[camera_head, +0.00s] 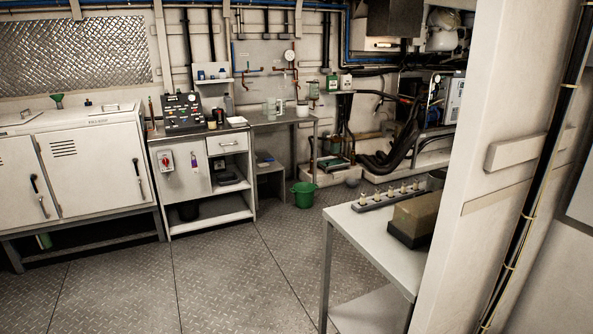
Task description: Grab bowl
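A small white bowl-like vessel (302,110) stands at the right end of the grey metal table (262,120) against the back wall. It is far off and small, so I cannot tell for sure that it is the bowl. Clear jugs or beakers (271,106) stand to its left on the same table. Neither of my grippers is in view.
A metal table (375,235) with a row of small fittings and a brown box (416,215) stands at the near right, beside a white wall post (500,150). A green bucket (304,194) is on the floor. White cabinets (75,165) line the left. The middle floor is clear.

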